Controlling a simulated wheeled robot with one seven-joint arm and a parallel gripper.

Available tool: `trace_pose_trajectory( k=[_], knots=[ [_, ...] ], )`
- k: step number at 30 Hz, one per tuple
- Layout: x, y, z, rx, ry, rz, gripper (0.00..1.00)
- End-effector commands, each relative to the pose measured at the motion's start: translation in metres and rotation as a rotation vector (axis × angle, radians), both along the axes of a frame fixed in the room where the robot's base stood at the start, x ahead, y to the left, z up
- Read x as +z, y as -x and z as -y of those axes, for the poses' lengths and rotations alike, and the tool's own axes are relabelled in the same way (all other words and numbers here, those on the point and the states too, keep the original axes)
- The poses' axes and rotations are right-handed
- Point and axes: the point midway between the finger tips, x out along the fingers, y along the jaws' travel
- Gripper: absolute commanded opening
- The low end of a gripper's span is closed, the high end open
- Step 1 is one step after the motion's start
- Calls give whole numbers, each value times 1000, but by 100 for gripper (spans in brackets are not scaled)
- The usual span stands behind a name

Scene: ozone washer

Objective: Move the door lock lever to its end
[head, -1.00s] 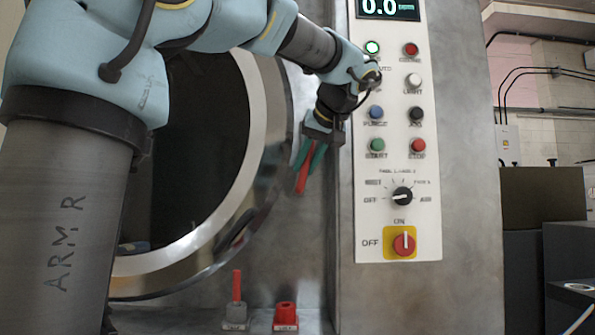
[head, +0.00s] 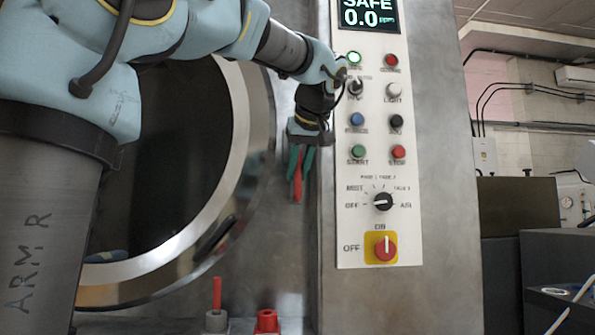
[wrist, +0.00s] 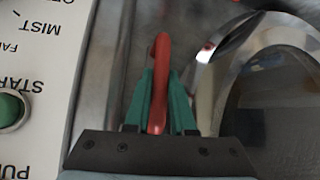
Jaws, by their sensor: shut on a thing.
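The red door lock lever (head: 298,188) sticks out below my gripper (head: 299,165) in the head view, between the round door and the control panel. In the wrist view the red lever (wrist: 160,75) runs between the green fingers of my gripper (wrist: 160,100), its rounded end pointing up the picture. The fingers are shut on it. The lever hangs almost straight down in the head view. Its pivot is hidden behind my gripper.
The round glass door (head: 236,180) with its metal rim lies to the left. The white control panel (head: 365,225) with several buttons and knobs stands close on the right. Below are a red-handled valve (head: 217,292) and a red knob (head: 267,320).

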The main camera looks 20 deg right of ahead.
Motion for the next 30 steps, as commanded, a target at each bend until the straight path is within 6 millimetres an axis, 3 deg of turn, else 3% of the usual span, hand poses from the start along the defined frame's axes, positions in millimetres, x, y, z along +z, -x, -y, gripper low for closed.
trace_pose_trajectory(
  k=[1,2,9,20,30],
  knots=[
    [0,1,2,-3,3,-1,0],
    [0,1,2,-3,3,-1,26],
    [0,0,1,-3,1,0,52],
    [6,6,1,-4,2,1,52],
    [50,52,2,-4,3,2,52]
  ],
)
